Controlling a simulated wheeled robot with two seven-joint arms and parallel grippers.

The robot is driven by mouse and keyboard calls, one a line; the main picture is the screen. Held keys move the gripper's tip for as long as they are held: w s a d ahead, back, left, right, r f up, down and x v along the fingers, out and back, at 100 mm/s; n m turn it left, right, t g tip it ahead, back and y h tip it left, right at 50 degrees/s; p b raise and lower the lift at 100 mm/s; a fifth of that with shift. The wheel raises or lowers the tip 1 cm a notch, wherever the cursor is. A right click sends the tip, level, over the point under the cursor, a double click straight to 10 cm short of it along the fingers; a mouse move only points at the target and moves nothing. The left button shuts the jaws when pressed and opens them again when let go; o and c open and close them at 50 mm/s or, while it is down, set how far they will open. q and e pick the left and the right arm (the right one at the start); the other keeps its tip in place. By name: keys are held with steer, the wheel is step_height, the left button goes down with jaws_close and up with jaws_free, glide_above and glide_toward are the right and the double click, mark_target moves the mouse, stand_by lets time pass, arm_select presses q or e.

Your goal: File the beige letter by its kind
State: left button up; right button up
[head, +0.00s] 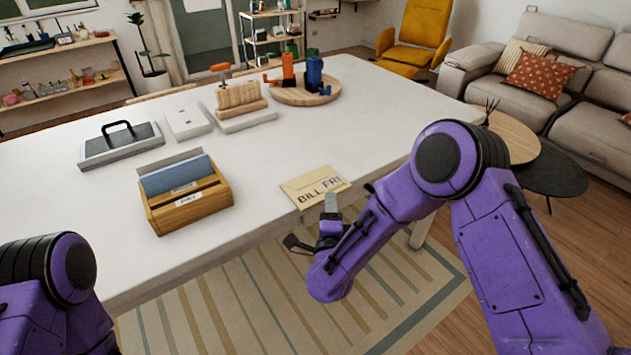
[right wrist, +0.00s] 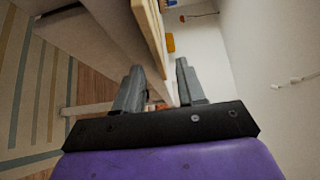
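The beige letter (head: 311,187) lies flat at the front edge of the white table, marked "BILL FRI". Its edge also shows in the right wrist view (right wrist: 148,28). My right gripper (head: 328,210) is at the letter's front edge. In the right wrist view its two fingers (right wrist: 158,84) are apart, with the letter's near edge lined up between them; I cannot tell if they touch it. A wooden sorter (head: 193,210) stands left of the letter, with a front label reading "PAY", a less legible label behind, and blue-grey sheets at its back. My left gripper is out of view.
The white table (head: 262,150) has free room between sorter and letter. Farther back are a grey tray with a black handle (head: 121,143), a white box (head: 187,122), a wooden rack (head: 240,97) and a round wooden tray (head: 292,96) with coloured items.

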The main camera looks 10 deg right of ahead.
steer(key=shift+x, duration=1.05)
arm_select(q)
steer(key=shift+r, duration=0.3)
arm_select(e)
steer(key=shift+s+f, duration=0.1)
jaws_close()
